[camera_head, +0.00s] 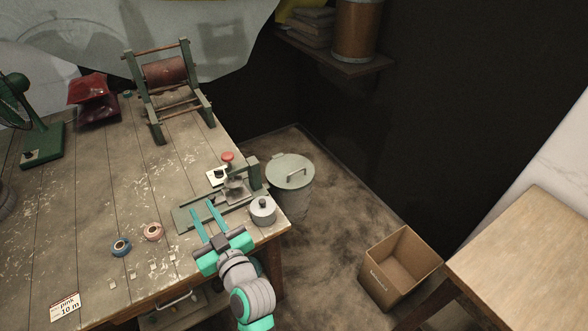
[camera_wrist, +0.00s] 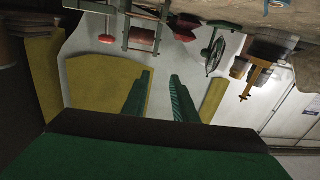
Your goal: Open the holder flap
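A green metal winding device (camera_head: 185,219) with a long base sits at the table's front right corner. It has a grey plate, an upright green bracket (camera_head: 254,173) and a red knob (camera_head: 228,156). Which part is the holder flap, and whether it is open, I cannot tell at this size. My gripper (camera_head: 202,204) is open and empty, its two teal fingers apart at the near side of the device's base. Whether they touch it is unclear. The fingers also show apart in the wrist view (camera_wrist: 161,75), with nothing between them.
A grey lidded pot (camera_head: 262,211) stands close right of my gripper. Blue (camera_head: 121,246) and pink (camera_head: 153,232) tape rolls and a "pink 10 m" card (camera_head: 65,307) lie on the table to the left. A lidded bin (camera_head: 290,172) and open cardboard box (camera_head: 383,283) stand on the floor.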

